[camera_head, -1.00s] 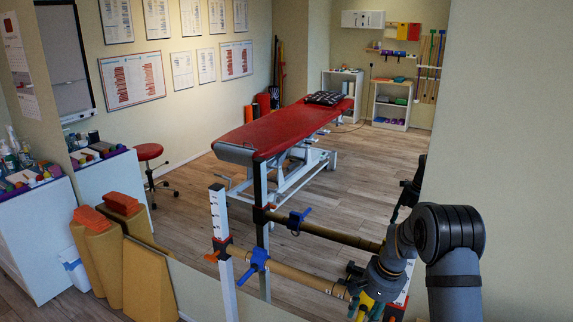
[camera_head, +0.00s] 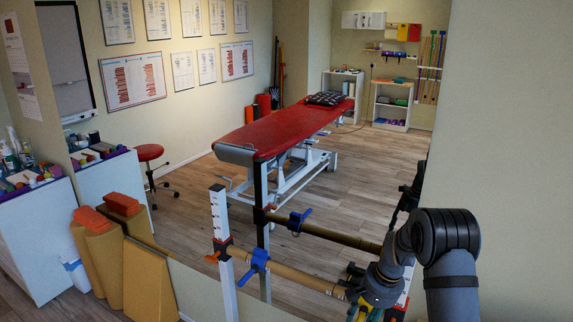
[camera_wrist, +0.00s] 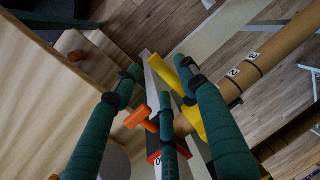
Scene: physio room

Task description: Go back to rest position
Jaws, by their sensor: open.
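My gripper (camera_head: 362,296) is at the lower right of the head view, partly hidden by my own wrist, beside the near end of a wooden bar (camera_head: 300,279). In the wrist view my gripper (camera_wrist: 160,82) has dark green fingers spread apart with nothing held between them. Beyond the fingers are an orange knob (camera_wrist: 138,117), a yellow piece (camera_wrist: 190,100) and the wooden bar (camera_wrist: 277,48) with number marks. I cannot tell whether any finger touches them.
A white marked post (camera_head: 219,215) with a blue clamp (camera_head: 258,260) on its bar stands left of my arm. A second bar (camera_head: 340,236) runs behind. A red treatment table (camera_head: 275,132) is farther back. Yellow foam wedges (camera_head: 150,280) lean at lower left. Floor shows around the table.

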